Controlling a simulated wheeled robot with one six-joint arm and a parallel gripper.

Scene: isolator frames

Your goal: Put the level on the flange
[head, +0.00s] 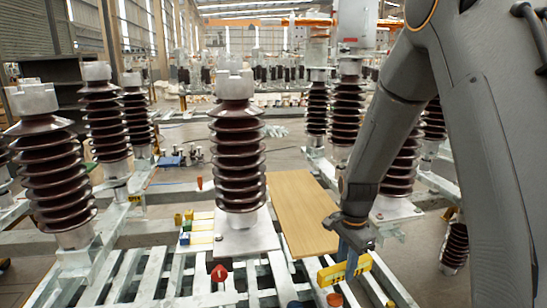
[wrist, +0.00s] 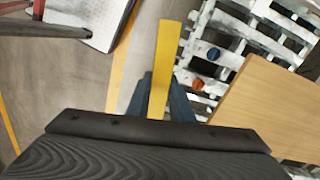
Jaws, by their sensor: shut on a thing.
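The level is a yellow bar (head: 331,275) at the lower right of the head view. It also shows in the wrist view (wrist: 166,60), standing between the blue fingers. My gripper (head: 350,258) is shut on the level and holds it over the slatted metal frame. The central brown insulator (head: 238,155) stands upright to the left of my gripper. It has a grey metal flange on top (head: 234,86) and a pale square base plate (head: 232,243) below. Which of these the task means, I cannot tell. The level is apart from both.
A wooden board (head: 300,210) lies between the central insulator and my arm; it also shows in the wrist view (wrist: 270,110). Small yellow and white boxes (head: 200,228) stand left of the base plate. A red knob (head: 219,274) sits on the slatted frame (head: 180,280). More insulators stand around.

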